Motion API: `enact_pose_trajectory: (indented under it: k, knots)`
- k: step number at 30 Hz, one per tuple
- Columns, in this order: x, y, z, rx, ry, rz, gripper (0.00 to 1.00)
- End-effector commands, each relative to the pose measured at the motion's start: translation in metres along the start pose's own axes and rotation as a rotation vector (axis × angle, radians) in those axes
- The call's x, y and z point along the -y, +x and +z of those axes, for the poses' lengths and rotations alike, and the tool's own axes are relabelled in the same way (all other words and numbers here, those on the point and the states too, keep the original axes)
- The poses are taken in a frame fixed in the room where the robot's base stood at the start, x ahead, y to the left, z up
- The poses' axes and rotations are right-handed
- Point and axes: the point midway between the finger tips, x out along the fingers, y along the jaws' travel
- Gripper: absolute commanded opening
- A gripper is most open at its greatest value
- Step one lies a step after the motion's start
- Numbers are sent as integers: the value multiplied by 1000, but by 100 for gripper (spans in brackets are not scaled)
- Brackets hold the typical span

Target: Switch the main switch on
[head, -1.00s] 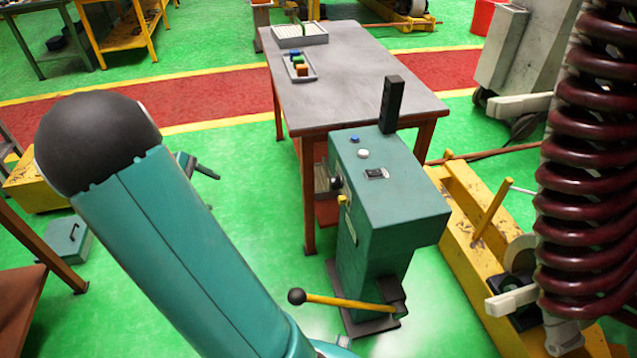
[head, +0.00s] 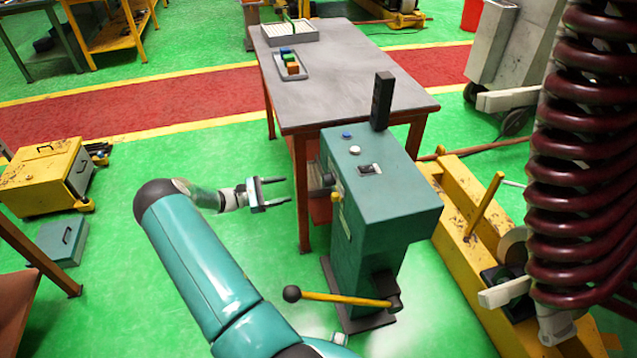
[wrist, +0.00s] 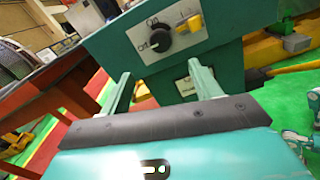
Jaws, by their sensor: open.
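The main switch is a black rotary knob (wrist: 160,40) on the teal cabinet (wrist: 215,35), with "On" lettered above it and "Off" to its left. I cannot clearly tell which mark its pointer faces. In the head view, the dark knob (head: 328,180) is on the cabinet's left side. My gripper (head: 286,191) is open and empty, left of the cabinet, with its fingers toward the knob and a gap between. In the wrist view, my gripper's two fingers (wrist: 160,70) stand apart below the knob.
A yellow handle (wrist: 191,23) is right of the knob. Blue and white buttons (head: 351,142) and a small rocker are on the cabinet top. A yellow lever (head: 340,299) with a black ball sticks out low in front. A grey-topped table (head: 345,75) stands behind the cabinet.

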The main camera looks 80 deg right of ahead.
Motion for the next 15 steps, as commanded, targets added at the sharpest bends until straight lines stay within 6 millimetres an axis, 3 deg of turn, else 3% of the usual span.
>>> enact_pose_trajectory:
  k: [15]
  knots:
    - [1,97,0,-2,0,-5,63]
